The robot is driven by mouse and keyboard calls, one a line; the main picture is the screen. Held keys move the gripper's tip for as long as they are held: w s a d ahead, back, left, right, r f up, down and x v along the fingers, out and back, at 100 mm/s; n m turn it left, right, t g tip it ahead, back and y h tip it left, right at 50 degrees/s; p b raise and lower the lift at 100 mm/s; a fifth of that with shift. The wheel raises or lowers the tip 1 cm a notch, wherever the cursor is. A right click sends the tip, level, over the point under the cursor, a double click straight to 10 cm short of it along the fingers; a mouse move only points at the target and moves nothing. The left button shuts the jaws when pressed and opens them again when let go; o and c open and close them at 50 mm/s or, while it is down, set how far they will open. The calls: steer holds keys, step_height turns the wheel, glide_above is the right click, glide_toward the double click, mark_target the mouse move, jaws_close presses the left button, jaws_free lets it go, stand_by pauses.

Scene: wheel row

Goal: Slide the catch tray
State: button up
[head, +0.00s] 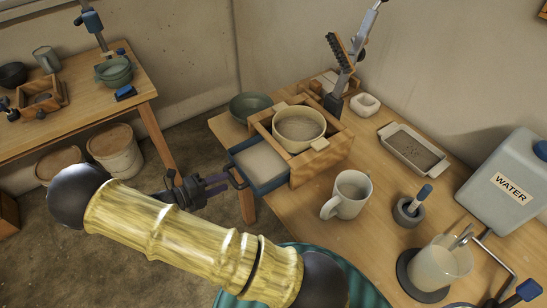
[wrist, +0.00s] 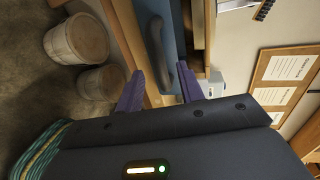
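The catch tray (head: 262,183) is a blue, drawer-like tray with a pale bottom. It sticks out of the left side of a wooden box (head: 322,165) on the right table. A dark handle (head: 236,178) is on its outer face. My gripper (head: 226,183) is at the handle, coming from the left. In the wrist view my gripper (wrist: 160,74) has its two purple fingers wide apart. The curved handle (wrist: 157,45) of the blue tray (wrist: 174,25) lies ahead, between their lines, with gaps visible. Exact contact cannot be told.
A bowl (head: 299,125) sits in the wooden box. A white mug (head: 348,195), a mortar (head: 408,210) and a water container (head: 508,182) stand on the table (head: 300,216). A green bowl (head: 249,106) is behind the tray. Floor is open left of the table.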

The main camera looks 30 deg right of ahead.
steer(key=p+v, duration=0.1)
steer(key=v, duration=0.4)
steer(key=shift+p, duration=0.4)
stand_by(0.4)
steer(key=s+d+r+n+y+p, duration=0.1)
steer(key=s+r+n+y, duration=0.3)
steer(key=n, duration=0.8)
steer(key=s+d+r+n+t+y+p, duration=0.1)
steer(key=s+r+n+y, duration=0.3)
steer(key=n, duration=0.7)
steer(key=s+d+r+n+t+y, duration=0.1)
steer(key=s+d+r+n+y, duration=0.2)
steer(key=r+n+y, duration=0.4)
step_height(320, 180, up, 4)
steer(key=n, duration=0.5)
steer(key=shift+s+d+f+n+y+p, duration=0.15)
steer(key=shift+s+d+n+y+p, duration=0.15)
steer(key=shift+s+p, duration=0.1)
